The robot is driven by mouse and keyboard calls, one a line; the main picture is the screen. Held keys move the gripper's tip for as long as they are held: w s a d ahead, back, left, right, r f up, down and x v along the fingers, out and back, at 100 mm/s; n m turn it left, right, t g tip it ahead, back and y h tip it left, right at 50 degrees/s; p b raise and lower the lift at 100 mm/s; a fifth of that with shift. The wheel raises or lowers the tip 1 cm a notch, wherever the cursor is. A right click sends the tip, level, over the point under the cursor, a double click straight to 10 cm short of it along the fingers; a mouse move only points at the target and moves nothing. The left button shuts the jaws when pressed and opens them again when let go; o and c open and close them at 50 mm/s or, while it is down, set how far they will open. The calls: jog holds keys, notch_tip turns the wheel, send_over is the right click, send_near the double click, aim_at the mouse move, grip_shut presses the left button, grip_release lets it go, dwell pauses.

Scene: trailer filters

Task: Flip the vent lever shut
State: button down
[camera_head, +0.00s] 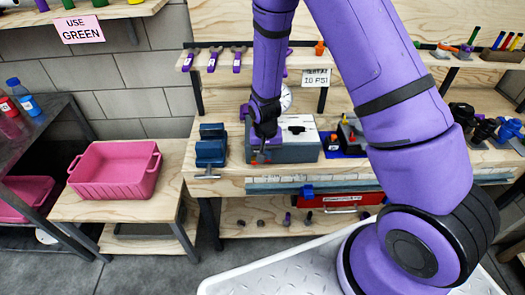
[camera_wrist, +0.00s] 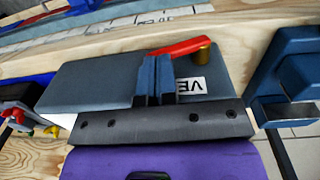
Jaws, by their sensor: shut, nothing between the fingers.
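The red vent lever (camera_wrist: 180,47) lies on top of a grey box (camera_wrist: 95,80). It turns on a brass pivot (camera_wrist: 204,52) at its right end in the wrist view, beside a partly hidden label reading "VE" (camera_wrist: 191,86). My gripper (camera_wrist: 154,60) is shut and empty over the box, its fingertips close to the lever's free end. I cannot tell whether they touch it. In the head view my gripper (camera_head: 263,143) is over the left end of the grey box (camera_head: 292,153) and hides most of the lever.
A blue vise (camera_head: 211,147) stands just left of the box; it shows at the right edge of the wrist view (camera_wrist: 295,75). A blue-based fixture (camera_head: 347,140) stands right of the box. A pink bin (camera_head: 115,175) sits on a lower table. A gauge and sign (camera_head: 316,78) are behind.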

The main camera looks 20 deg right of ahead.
jog(key=shift+s+d+f, duration=0.1)
jog(key=shift+d+f, duration=0.15)
jog(key=shift+a, duration=0.1)
jog(key=shift+w+a+f, duration=0.2)
jog(key=shift+w+a, duration=0.1)
jog(key=shift+a, duration=0.4)
jog(key=r, duration=0.4)
jog(key=shift+w+a+r, duration=0.15)
jog(key=shift+a+r, duration=0.1)
jog(key=shift+a, duration=0.05)
jog(key=s+d+r, duration=0.2)
jog(key=d+r, duration=0.4)
jog(key=d, duration=0.1)
jog(key=shift+s, duration=0.2)
